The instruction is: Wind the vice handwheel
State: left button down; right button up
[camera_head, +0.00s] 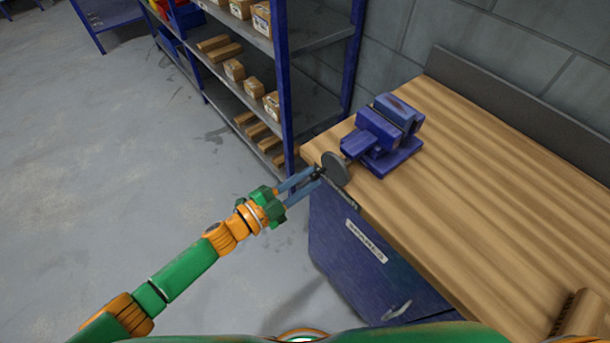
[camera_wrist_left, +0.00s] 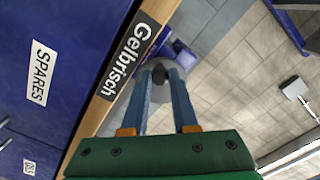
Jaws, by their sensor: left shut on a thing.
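A blue vice (camera_head: 378,135) stands at the far left corner of the wooden bench (camera_head: 480,170). Its grey disc-shaped handwheel (camera_head: 334,168) faces out past the bench's edge, with a small dark knob on it. My left gripper (camera_head: 318,174) reaches in from the left with its blue fingertips at the handwheel. In the left wrist view, my left gripper (camera_wrist_left: 160,78) is shut on the dark knob (camera_wrist_left: 159,73), with the grey wheel behind it and part of the blue vice (camera_wrist_left: 183,55) beyond. My right gripper is not in view.
A blue cabinet (camera_head: 365,265) labelled SPARES is under the bench. A blue-framed shelf (camera_head: 285,75) with cardboard boxes stands behind, close to the bench corner. A brown object (camera_head: 578,315) lies at the bench's near right. The floor to the left is clear.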

pick_arm(q)
jog(key=shift+s+d+f+n, duration=0.1)
jog(key=shift+s+f+n, duration=0.1)
jog(key=shift+n, duration=0.6)
jog(key=shift+s+d+f+n, duration=0.1)
jog(key=shift+f+n, duration=0.05)
jog(key=shift+n, duration=0.65)
jog(key=shift+s+d+n+p, duration=0.15)
jog(key=shift+n+p, duration=0.2)
jog(key=shift+n, duration=0.25)
jog(key=c, duration=0.8)
grip_release()
